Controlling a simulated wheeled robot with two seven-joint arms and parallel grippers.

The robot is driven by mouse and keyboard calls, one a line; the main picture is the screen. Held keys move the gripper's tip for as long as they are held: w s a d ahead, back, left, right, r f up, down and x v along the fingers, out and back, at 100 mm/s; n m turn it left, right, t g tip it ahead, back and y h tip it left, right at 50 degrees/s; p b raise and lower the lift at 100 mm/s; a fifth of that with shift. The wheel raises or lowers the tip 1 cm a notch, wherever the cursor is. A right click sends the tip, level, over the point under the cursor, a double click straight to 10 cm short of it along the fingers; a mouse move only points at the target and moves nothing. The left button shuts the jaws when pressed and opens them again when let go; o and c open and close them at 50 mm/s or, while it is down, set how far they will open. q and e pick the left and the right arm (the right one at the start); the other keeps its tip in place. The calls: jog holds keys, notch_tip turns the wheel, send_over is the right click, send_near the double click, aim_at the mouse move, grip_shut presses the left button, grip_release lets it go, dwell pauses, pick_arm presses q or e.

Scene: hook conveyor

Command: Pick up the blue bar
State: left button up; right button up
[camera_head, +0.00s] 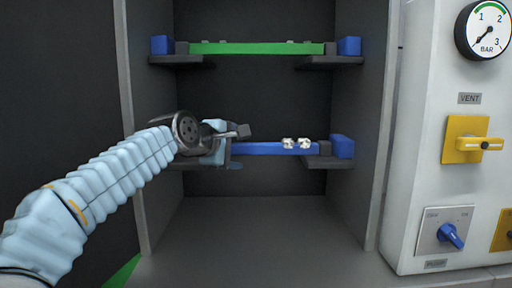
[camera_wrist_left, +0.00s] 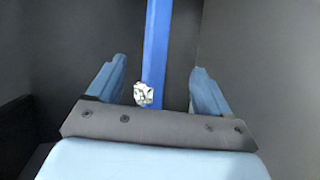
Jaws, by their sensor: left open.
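The blue bar (camera_head: 265,149) lies level across the lower pair of dark supports inside a grey cabinet. Two small whitish lumps (camera_head: 296,143) sit on it right of its middle. My left gripper (camera_head: 238,148) is at the bar's left part and hides its left end in the head view. In the left wrist view the gripper (camera_wrist_left: 158,68) is open, and the blue bar (camera_wrist_left: 157,40) runs between its two light-blue fingers with gaps on both sides. One whitish lump (camera_wrist_left: 144,95) shows there near the palm. My right gripper is not in view.
A green bar (camera_head: 255,48) rests on the upper supports between blue end blocks. The cabinet's side walls (camera_head: 360,130) stand close on both sides. A panel (camera_head: 415,120) with a gauge, a yellow valve and a blue knob is at right. The cabinet floor (camera_head: 260,230) is clear.

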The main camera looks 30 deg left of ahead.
aim_at(253, 149)
pick_arm(q)
jog(key=x, duration=0.3)
jog(key=shift+w, duration=0.15)
jog(key=w, duration=0.1)
jog(key=w+p, duration=0.1)
jog(key=w, duration=0.1)
jog(key=w+p, duration=0.1)
jog(key=shift+w+d+f, duration=0.25)
jog(key=shift+d, duration=0.15)
jog(key=shift+w+f, duration=0.15)
jog(key=shift+w, duration=0.1)
jog(key=shift+f, duration=0.1)
grip_shut()
